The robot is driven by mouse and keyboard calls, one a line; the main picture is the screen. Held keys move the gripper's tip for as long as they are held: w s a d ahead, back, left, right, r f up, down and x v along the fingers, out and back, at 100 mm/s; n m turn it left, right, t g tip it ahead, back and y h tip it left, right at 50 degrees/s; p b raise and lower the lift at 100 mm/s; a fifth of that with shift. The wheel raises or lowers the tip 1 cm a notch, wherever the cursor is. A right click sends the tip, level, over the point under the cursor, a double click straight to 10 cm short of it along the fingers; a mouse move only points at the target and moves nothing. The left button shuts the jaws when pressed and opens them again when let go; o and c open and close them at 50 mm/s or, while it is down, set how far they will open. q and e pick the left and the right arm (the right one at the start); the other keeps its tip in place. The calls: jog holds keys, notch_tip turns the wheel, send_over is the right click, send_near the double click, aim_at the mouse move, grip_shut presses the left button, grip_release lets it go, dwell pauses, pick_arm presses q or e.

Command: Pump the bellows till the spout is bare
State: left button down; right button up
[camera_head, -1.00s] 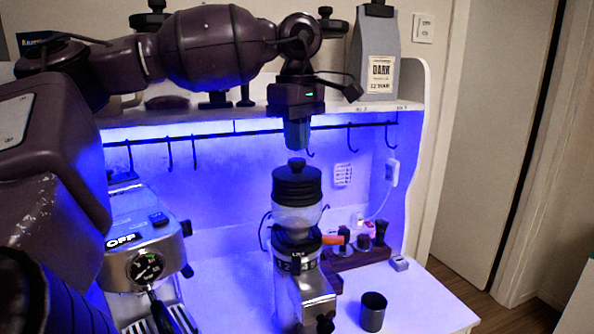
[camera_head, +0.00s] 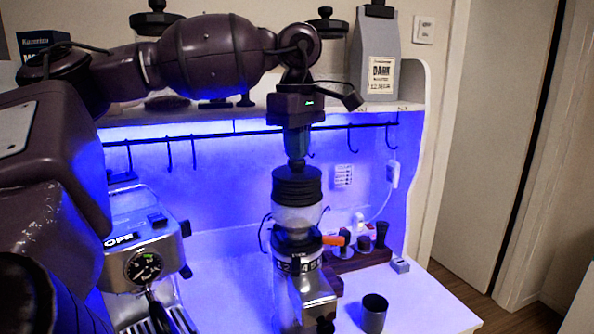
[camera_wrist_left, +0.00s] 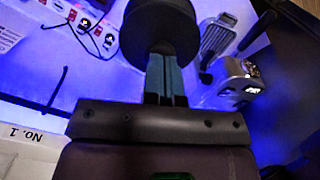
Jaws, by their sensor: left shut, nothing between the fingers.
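The black ribbed bellows (camera_head: 297,186) sits on top of the grinder (camera_head: 297,218), which stands upright on the white counter. My left gripper (camera_head: 296,160) points straight down, its shut fingers at the knob on top of the bellows; they look to be touching or nearly so. In the left wrist view the shut fingers (camera_wrist_left: 165,75) reach to the dark round bellows top (camera_wrist_left: 160,28), with nothing between them. The grinder's spout is low on its front, and I cannot tell whether grounds cling to it. My right gripper is not in view.
An espresso machine (camera_head: 148,255) stands left of the grinder. A dark cup (camera_head: 374,313) stands at the front right. A wooden holder (camera_head: 352,260) with small tools lies behind it. A shelf with a DARK coffee bag (camera_head: 376,55) and a hook rail are above.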

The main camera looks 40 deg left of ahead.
pick_arm(q)
jog(key=shift+f, duration=0.5)
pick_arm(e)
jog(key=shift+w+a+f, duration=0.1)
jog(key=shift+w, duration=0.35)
pick_arm(q)
jog(key=shift+f+b, duration=0.3)
jog(key=shift+b, duration=0.1)
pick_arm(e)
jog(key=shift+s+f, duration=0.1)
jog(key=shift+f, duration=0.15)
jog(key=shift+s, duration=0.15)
pick_arm(q)
jog(key=shift+r+p, duration=0.35)
jog(key=shift+r, duration=0.15)
jog(key=shift+r+p, duration=1.45)
jog(key=shift+r, duration=0.45)
jog(key=shift+r+p, duration=0.55)
jog(key=shift+r, duration=0.55)
jog(key=shift+r+p, duration=0.1)
jog(key=shift+p, duration=0.2)
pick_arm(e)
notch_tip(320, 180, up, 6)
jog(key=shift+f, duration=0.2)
